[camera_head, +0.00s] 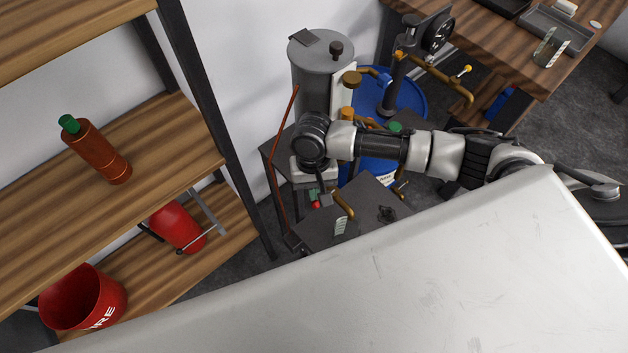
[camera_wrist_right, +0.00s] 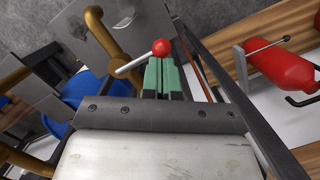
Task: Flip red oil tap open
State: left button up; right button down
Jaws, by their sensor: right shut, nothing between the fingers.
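The red oil tap shows in the right wrist view as a red ball knob (camera_wrist_right: 160,46) on a thin silver lever that slants down to the left. My right gripper (camera_wrist_right: 160,72) has green fingertips together with nothing held. The tips appear right at the knob and lever; whether they touch cannot be told. In the head view, the tap's small red knob (camera_head: 315,205) shows just below my right gripper (camera_head: 314,193), beside the grey machine, mostly hidden by my right arm. My left gripper is not in view.
A brown curved pipe (camera_wrist_right: 103,32) stands close left of the tap. A grey cylinder tank (camera_head: 318,75) and a blue drum (camera_head: 410,95) stand around my arm. Wooden shelves (camera_head: 130,125) on the left hold a brown bottle (camera_head: 97,148), a red extinguisher (camera_head: 178,226) and a red bucket (camera_head: 82,298).

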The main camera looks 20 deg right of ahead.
dwell(0.3)
jog(key=shift+s+n+p, duration=0.15)
jog(key=shift+n+p, duration=0.25)
jog(key=shift+s+n+p, duration=0.1)
jog(key=shift+n+p, duration=0.2)
jog(key=shift+p, duration=0.05)
